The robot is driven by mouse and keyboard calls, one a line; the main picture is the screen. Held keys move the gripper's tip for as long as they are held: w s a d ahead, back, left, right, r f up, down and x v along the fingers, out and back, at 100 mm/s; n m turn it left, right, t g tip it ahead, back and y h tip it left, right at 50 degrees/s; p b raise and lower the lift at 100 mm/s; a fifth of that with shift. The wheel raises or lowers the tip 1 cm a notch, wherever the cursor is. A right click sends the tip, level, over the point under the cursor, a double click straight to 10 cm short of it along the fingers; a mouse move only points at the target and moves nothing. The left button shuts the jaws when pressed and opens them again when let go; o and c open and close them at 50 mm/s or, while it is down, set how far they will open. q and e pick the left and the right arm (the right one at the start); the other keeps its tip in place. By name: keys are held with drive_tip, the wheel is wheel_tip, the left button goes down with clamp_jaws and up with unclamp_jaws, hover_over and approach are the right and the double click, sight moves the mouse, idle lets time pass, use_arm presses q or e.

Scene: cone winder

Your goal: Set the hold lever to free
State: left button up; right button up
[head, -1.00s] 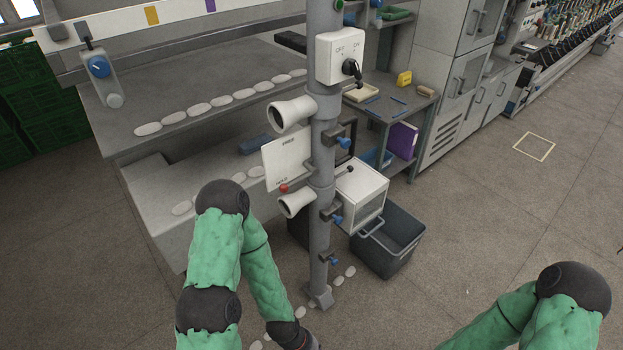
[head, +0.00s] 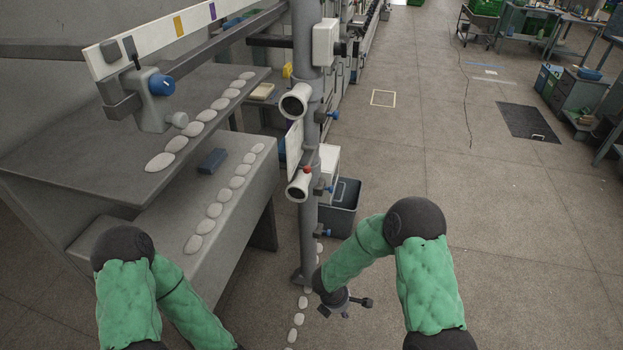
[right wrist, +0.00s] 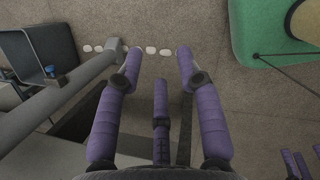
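The hold lever's red ball knob (head: 306,169) shows on the grey post, at the lower part of the white plate (head: 294,145), which I see nearly edge-on. The plate's markings cannot be read from here. My right gripper (right wrist: 158,62) is open and empty in the right wrist view, its purple fingers spread over the floor. In the head view the right wrist is low, right of the post's foot, well below the knob and apart from it. Purple fingers at the bottom right corner of the right wrist view, apparently my left gripper's (right wrist: 302,164), are cut off; their opening cannot be told.
The grey post (head: 304,235) stands by the machine's grey shelves (head: 80,130), with two white funnels (head: 296,101) and blue-knobbed clamps on it. A white box (head: 328,165) and a dark bin (head: 342,207) are behind it.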

drive_tip(key=w+a+r+n+t+h, duration=0.35)
drive_tip(key=w+r+n+t, duration=0.35)
drive_tip(key=w+r, duration=0.75)
drive_tip(key=n+t+y, duration=0.1)
drive_tip(key=n+t, duration=0.2)
drive_tip(key=t, duration=0.6)
approach(310, 162)
drive_tip(key=x, duration=0.6)
drive_tip(key=b+x, duration=0.1)
drive_tip(key=x, duration=0.3)
drive_tip(key=shift+f, duration=0.35)
drive_tip(key=shift+w+f, duration=0.1)
clamp_jaws()
